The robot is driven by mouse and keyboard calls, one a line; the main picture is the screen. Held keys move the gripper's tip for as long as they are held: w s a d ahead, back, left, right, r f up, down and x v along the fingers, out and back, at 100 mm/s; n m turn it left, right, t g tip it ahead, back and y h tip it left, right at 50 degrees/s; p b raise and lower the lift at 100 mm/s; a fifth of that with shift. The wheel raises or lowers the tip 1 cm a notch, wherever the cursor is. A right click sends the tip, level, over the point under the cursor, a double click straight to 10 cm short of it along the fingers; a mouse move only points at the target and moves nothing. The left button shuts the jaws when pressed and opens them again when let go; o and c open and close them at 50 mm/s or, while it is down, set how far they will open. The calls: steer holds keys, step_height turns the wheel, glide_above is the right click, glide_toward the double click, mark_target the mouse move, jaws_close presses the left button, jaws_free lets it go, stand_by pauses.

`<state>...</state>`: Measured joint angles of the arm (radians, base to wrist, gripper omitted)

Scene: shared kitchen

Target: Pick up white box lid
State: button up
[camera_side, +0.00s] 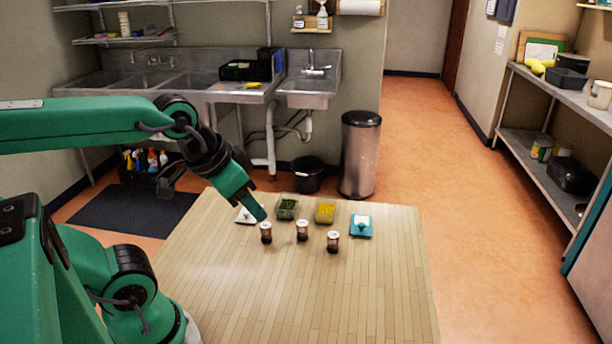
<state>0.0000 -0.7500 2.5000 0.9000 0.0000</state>
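A white lid-like piece (244,217) lies flat near the far left part of the wooden table (290,295). It is partly hidden behind the tip of my gripper (259,212). My gripper reaches in from the left and points down to the right, its tip overlapping the right side of the white piece in the picture. I cannot tell whether it touches the piece, or whether its fingers are open or shut. A teal item (368,232) with a white top and a small teal knob-like part lies farther right on the table.
Clear containers with green (287,207) and yellow (325,211) contents stand at the table's far edge. Three small dark jars with pale tops (266,233), (302,231), (333,242) stand in front of them. The near part of the table is clear.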

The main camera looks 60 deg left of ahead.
steer(key=shift+o, duration=0.2)
steer(key=o, duration=1.4)
steer(key=shift+c, duration=0.2)
